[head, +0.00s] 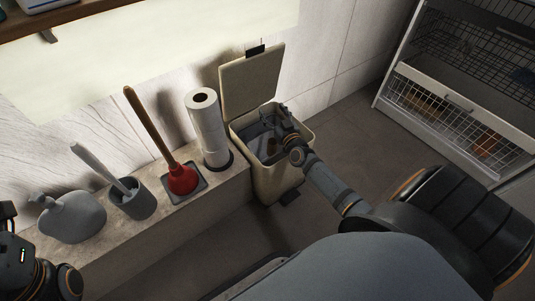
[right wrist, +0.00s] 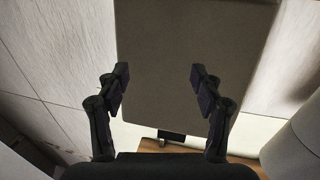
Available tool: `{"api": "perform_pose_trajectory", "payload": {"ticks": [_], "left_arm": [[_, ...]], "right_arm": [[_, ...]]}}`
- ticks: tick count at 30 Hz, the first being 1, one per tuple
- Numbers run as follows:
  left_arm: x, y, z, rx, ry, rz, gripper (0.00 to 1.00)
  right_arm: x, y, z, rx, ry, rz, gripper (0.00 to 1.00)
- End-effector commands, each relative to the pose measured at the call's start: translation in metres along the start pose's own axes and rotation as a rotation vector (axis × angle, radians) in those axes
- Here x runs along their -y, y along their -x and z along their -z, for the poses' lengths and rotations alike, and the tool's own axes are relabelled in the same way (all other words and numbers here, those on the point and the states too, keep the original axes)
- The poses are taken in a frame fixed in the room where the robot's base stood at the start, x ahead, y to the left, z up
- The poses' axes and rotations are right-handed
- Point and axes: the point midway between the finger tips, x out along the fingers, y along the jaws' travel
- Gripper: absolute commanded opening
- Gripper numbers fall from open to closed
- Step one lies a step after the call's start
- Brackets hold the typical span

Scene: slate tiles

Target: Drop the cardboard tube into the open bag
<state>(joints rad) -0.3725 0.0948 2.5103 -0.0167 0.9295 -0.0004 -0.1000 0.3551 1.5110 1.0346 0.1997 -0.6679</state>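A beige bin (head: 280,178) stands on the floor with its lid (head: 251,83) swung up against the wall. Its inside (head: 256,146) looks grey, perhaps a bag lining it, but the arm partly covers it. My right gripper (head: 279,123) is over the bin's opening. In the right wrist view its two fingers (right wrist: 158,80) are spread apart with nothing between them, and the raised lid (right wrist: 196,35) fills the background. I cannot make out a cardboard tube in either view. My left gripper is out of view; only part of my left arm shows at the lower left.
On the stone ledge (head: 150,228) stand a stack of paper rolls (head: 208,130), a red plunger (head: 182,179), a brush in a grey holder (head: 133,200) and a grey rounded vessel (head: 72,217). Floor between is clear.

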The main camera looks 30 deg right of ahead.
Motion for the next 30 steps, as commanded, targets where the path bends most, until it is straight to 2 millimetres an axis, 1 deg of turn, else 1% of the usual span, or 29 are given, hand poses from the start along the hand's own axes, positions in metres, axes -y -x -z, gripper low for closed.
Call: {"api": "perform_pose_trajectory", "payload": {"ticks": [9, 14, 26, 30], "left_arm": [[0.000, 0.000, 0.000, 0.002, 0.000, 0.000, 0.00], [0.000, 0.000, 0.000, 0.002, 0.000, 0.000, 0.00], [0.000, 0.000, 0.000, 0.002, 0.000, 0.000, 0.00], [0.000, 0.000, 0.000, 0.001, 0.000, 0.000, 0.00]], "right_arm": [[0.000, 0.000, 0.001, 0.000, -0.001, 0.000, 0.69], [-0.001, 0.000, 0.010, -0.002, -0.002, -0.003, 0.69], [0.000, 0.000, 0.049, -0.003, -0.001, 0.000, 0.69], [0.000, 0.000, 0.067, -0.006, 0.000, 0.000, 0.69]]}}
